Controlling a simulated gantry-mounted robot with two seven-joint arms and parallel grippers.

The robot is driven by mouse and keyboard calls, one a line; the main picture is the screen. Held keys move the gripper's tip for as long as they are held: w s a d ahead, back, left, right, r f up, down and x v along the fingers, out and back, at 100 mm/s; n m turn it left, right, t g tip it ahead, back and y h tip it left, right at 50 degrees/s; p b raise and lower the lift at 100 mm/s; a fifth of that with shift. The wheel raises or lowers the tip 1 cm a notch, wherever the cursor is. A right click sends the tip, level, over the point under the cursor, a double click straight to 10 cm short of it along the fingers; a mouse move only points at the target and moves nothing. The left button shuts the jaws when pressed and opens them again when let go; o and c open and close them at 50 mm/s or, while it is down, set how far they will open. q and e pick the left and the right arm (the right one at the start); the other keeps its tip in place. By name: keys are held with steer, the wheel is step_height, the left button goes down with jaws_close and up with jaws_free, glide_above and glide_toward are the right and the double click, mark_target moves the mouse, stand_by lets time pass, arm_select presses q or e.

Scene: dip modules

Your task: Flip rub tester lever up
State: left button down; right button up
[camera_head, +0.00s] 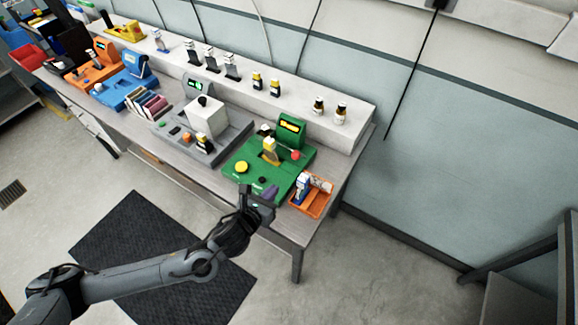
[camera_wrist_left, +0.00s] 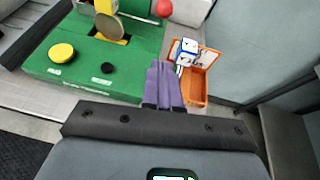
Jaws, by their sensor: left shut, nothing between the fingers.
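The green rub tester (camera_head: 268,165) sits at the right end of the bench. It has a yellow upright part (camera_head: 270,150) in the middle, a yellow round button (camera_head: 241,166) and a red ball (camera_head: 295,155) at its right side, likely the lever's knob. The wrist view shows the green base (camera_wrist_left: 95,65), the yellow button (camera_wrist_left: 61,53), a small black knob (camera_wrist_left: 107,68) and the red ball (camera_wrist_left: 164,8). My left gripper (camera_head: 270,192) hovers at the front right of the tester; its purple fingers (camera_wrist_left: 163,84) are shut and empty, apart from the red ball. My right gripper is out of view.
An orange tray (camera_head: 318,209) with a white-and-blue box (camera_head: 303,187) stands right of the tester, close to my fingers. A grey device (camera_head: 203,120) stands to the left. Small bottles (camera_head: 318,105) line the raised shelf behind. The floor in front is open.

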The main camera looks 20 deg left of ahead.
arm_select(q)
steer(key=x, duration=0.7)
steer(key=shift+w+f, duration=0.1)
steer(key=shift+w, duration=0.25)
steer(key=w, duration=0.1)
steer(key=w+r, duration=0.1)
steer(key=w, duration=0.1)
steer(key=shift+d+p, duration=0.2)
steer(key=shift+p, duration=0.2)
steer(key=shift+w+r, duration=0.15)
steer(key=shift+w, duration=0.4)
steer(key=shift+r, duration=0.1)
